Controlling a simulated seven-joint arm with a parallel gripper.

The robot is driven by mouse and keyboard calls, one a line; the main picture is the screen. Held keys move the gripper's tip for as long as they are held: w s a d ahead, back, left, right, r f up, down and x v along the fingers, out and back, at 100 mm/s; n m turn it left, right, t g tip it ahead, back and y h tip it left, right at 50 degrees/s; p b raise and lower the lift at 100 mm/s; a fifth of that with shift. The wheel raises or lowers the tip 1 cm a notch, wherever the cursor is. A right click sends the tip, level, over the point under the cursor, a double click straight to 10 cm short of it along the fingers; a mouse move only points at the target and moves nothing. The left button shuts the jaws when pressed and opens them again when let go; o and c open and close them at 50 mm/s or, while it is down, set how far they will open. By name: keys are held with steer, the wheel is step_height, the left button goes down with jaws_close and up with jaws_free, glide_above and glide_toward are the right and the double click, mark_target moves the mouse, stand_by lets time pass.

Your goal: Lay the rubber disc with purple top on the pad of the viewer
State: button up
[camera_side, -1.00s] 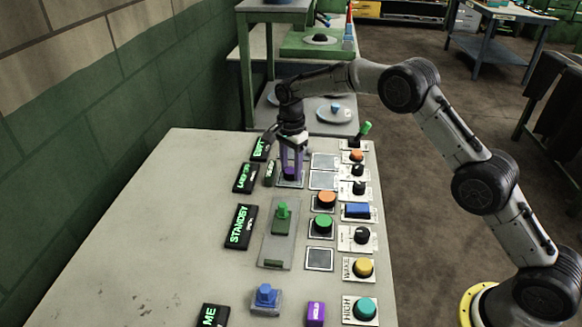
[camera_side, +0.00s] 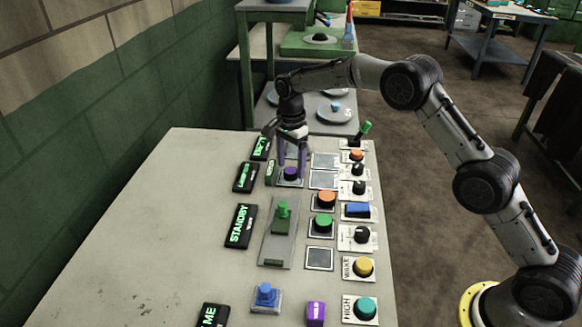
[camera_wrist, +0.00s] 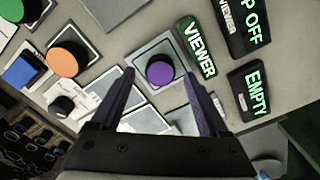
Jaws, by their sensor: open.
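The rubber disc with purple top (camera_side: 291,174) lies on the square grey pad (camera_side: 297,184) beside the dark VIEWER sign (camera_side: 270,173). In the wrist view the purple disc (camera_wrist: 160,71) sits near the middle of the pad (camera_wrist: 143,55), with the VIEWER sign (camera_wrist: 197,48) just to its right. My gripper (camera_side: 292,170) is open above the pad, with a finger on either side of the disc. In the wrist view my gripper's fingers (camera_wrist: 159,75) stand apart with a gap to the disc on each side.
Empty square pads (camera_side: 325,161) lie to the right. Orange (camera_side: 326,198) and green (camera_side: 323,222) discs sit on other pads nearer the camera. A green-handled slider (camera_side: 282,212), knobs and buttons line the bench. The bench's left side (camera_side: 150,230) is clear.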

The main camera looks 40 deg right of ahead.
mark_target(291, 170)
steer(key=s+d+r+n+t, duration=0.15)
steer(key=s+r, duration=0.25)
steer(key=r, duration=0.6)
steer(key=s+r+n, duration=0.2)
steer(key=s+r, duration=0.1)
steer(key=r, duration=0.7)
steer(key=s+d+r+n+t, duration=0.1)
steer(key=s+r+n, duration=0.1)
steer(key=s, duration=0.4)
steer(key=s+d+r+n, duration=0.1)
steer(key=s+r+n, duration=0.2)
steer(key=s, duration=0.4)
steer(key=s+f+n+t, duration=0.1)
steer(key=s+f+n, duration=0.2)
steer(key=s, duration=0.7)
steer(key=s+d+f+n+t, duration=0.1)
steer(key=s+f+n, duration=0.3)
steer(key=s, duration=0.7)
steer(key=shift+s+d+f+n+t, duration=0.2)
steer(key=shift+s+n+t, duration=0.1)
steer(key=shift+n+t, duration=0.2)
